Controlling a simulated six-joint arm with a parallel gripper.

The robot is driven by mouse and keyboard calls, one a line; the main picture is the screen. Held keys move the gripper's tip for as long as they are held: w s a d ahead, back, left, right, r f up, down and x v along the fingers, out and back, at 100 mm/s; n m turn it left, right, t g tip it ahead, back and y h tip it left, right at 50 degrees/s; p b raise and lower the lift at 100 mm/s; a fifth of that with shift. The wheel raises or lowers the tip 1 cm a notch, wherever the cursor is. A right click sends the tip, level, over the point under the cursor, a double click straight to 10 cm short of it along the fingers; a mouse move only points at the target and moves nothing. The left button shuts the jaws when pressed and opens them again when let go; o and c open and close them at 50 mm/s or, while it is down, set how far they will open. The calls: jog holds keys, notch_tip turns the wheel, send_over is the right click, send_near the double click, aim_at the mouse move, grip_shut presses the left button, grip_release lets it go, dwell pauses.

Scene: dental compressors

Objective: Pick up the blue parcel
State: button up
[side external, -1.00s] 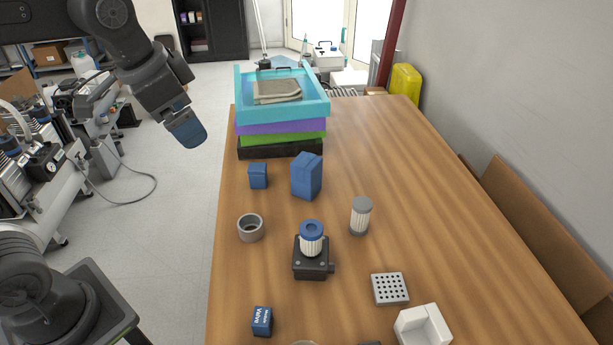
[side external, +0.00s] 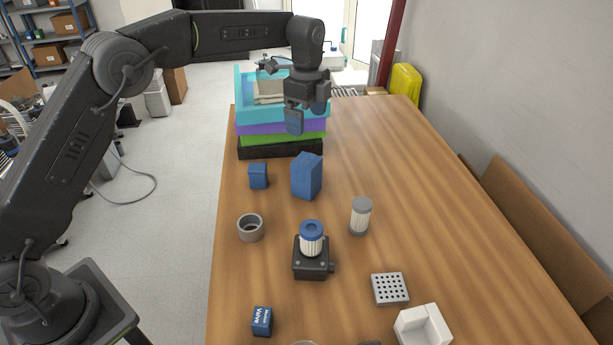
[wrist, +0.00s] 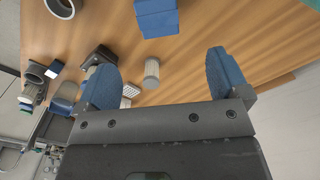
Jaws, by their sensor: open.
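The blue parcel (side external: 307,176), a plain upright block, stands on the wooden table in front of the tray stack. In the wrist view the parcel (wrist: 157,18) is at the top edge, partly cut off, beyond the two blue fingertips. My gripper (side external: 294,121) hangs in the air above and behind the parcel, in front of the stacked trays in the side view. In the wrist view my gripper (wrist: 163,72) is open, with wide room between the fingers and nothing held.
A smaller blue box (side external: 258,176) stands left of the parcel. A grey ring (side external: 250,228), a white filter cylinder (side external: 361,216) and a black device with a blue-topped filter (side external: 312,258) stand nearer. Stacked trays (side external: 281,128) rise behind. The table's right side is clear.

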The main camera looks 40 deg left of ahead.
aim_at(306, 160)
notch_tip(306, 160, down, 13)
jog(key=shift+s+f, duration=0.1)
jog(key=shift+s, duration=0.05)
dwell(0.4)
jog(key=shift+c, duration=0.2)
jog(key=c, duration=1)
